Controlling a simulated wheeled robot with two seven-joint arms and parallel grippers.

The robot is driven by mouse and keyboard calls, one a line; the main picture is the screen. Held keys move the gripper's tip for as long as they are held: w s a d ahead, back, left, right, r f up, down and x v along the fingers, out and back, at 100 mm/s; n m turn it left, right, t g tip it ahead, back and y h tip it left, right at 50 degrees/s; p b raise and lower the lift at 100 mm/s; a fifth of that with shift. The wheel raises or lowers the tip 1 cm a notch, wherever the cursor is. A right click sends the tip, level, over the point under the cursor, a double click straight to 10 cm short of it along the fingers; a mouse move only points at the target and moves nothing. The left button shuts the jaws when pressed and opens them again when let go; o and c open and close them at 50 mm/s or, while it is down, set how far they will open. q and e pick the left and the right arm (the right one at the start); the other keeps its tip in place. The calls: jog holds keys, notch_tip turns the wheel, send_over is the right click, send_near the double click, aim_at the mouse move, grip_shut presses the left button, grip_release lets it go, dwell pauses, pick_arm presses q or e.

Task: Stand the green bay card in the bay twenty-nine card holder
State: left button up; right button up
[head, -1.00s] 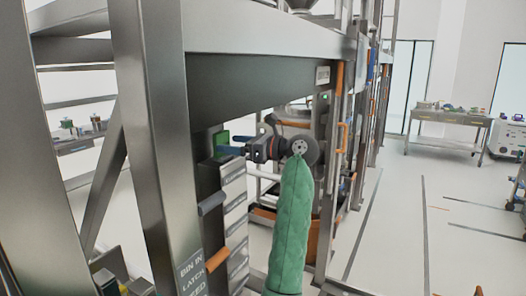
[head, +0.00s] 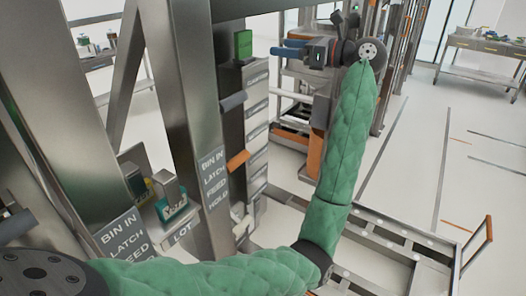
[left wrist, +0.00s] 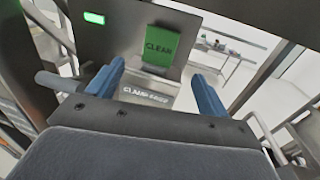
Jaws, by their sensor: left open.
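The green bay card (head: 243,45) stands upright at the top of a dark post in the head view. In the left wrist view the green card (left wrist: 158,50), marked "CLEAR", stands against a grey metal holder plate (left wrist: 180,52), above a label beginning "CLAMP". No bay number is readable, and the card's lower edge is hard to make out. My left gripper (head: 278,46) is open and empty, its blue fingers pointing at the card with a clear gap to it. In the left wrist view the gripper's fingers (left wrist: 158,72) frame the card from a short distance. My right gripper is not in view.
Steel frame posts (head: 185,110) stand left of the card. A grey handle (head: 233,101) and an orange handle (head: 238,160) stick out below it. A low metal cart (head: 400,250) stands at the lower right. Open floor lies to the right.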

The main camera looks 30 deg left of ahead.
pick_arm(q)
jog(key=shift+f, duration=0.1)
